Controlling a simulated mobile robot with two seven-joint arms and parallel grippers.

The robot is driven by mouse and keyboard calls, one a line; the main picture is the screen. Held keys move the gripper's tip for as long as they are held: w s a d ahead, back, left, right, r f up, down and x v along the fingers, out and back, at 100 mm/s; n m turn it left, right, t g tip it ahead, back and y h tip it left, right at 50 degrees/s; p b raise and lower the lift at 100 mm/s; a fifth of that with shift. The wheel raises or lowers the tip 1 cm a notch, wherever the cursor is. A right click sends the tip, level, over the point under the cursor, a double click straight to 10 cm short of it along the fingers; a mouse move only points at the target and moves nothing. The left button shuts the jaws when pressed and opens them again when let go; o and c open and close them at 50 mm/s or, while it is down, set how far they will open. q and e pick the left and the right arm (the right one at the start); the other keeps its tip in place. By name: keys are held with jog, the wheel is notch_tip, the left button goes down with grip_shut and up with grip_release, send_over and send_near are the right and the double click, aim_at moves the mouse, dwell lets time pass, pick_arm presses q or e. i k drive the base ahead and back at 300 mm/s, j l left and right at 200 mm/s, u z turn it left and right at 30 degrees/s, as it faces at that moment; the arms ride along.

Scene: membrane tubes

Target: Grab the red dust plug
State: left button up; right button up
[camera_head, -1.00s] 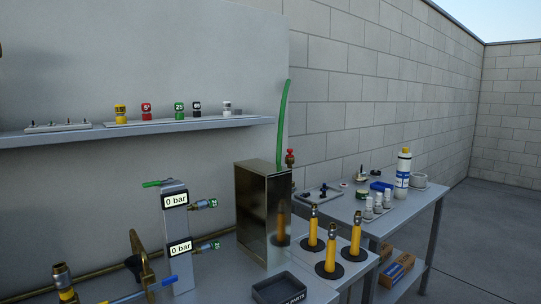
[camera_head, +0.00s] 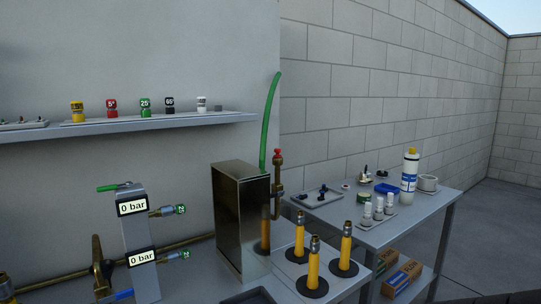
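A small red cap (camera_head: 277,153) sits on top of a brass pipe fitting (camera_head: 278,185), just right of the metal box; it looks like the red dust plug. Another red piece, a capped item labelled 5 (camera_head: 111,107), stands on the wall shelf. A small round red-and-white item (camera_head: 345,187) lies on the far table, too small to identify. Neither of my grippers shows in view.
The tall metal box (camera_head: 240,220) stands left of the fitting, with a green hose (camera_head: 269,125) rising behind. Yellow cylinders (camera_head: 312,265) stand on a plate in front. A gauge block (camera_head: 140,235) is at left. The far table (camera_head: 400,220) holds bottles and trays.

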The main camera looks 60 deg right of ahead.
aim_at(276, 150)
jog(key=k+l+u, duration=0.1)
jog(key=l, duration=0.3)
jog(key=k+l+u, duration=0.15)
jog(key=l, duration=0.25)
jog(key=k+l, duration=0.15)
jog(key=l, duration=0.25)
jog(key=k+l, duration=0.15)
jog(key=l, duration=0.25)
jog(key=k+l, duration=0.1)
jog(key=l, duration=0.35)
jog(key=k+l, duration=0.15)
jog(key=l, duration=0.25)
